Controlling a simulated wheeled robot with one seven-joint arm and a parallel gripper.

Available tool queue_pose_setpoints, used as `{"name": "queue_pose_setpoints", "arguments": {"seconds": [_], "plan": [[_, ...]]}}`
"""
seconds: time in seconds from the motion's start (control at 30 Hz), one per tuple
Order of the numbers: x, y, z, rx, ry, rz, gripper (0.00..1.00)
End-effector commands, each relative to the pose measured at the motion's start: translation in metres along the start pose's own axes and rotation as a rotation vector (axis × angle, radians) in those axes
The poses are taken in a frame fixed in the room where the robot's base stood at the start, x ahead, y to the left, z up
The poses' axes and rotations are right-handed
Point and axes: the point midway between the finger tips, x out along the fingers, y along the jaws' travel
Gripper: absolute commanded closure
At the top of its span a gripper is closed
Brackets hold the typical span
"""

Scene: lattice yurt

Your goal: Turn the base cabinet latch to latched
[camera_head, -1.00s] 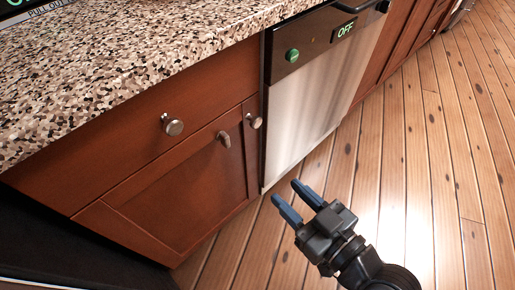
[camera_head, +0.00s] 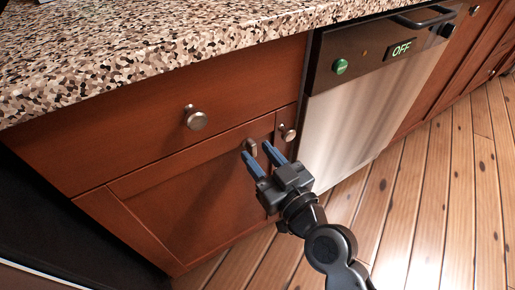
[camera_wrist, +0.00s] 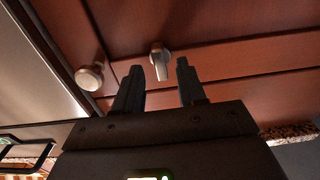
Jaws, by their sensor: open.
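The base cabinet latch (camera_head: 251,146) is a small metal tab on the upper right part of the reddish-brown cabinet door (camera_head: 190,200). In the wrist view the latch (camera_wrist: 160,60) shows between and just beyond my fingertips. My gripper (camera_head: 258,152) is open, with its two blue fingers pointing at the door right by the latch. In the wrist view my gripper (camera_wrist: 160,80) has nothing between its fingers that I can see it touching. The lower part of the latch is partly hidden by the fingers in the head view.
A round knob (camera_head: 287,132) sits just right of the latch, and a drawer knob (camera_head: 195,118) is above left. A dishwasher (camera_head: 360,110) reading OFF stands to the right. The speckled countertop (camera_head: 150,45) overhangs above. Wooden floor (camera_head: 430,190) is clear at the right.

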Motion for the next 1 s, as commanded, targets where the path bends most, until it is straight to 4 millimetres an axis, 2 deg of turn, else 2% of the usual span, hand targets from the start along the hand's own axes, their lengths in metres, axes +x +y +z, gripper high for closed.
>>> {"name": "queue_pose_setpoints", "arguments": {"seconds": [0.2,0.47,0.9,1.0], "plan": [[0.017,0.0,0.0,0.001,-0.001,0.0,0.6],[0.018,0.0,0.001,0.001,-0.001,0.0,0.6],[0.017,0.0,0.001,0.001,-0.001,0.0,1.0],[0.017,0.0,0.001,0.001,-0.001,0.0,1.0]]}}
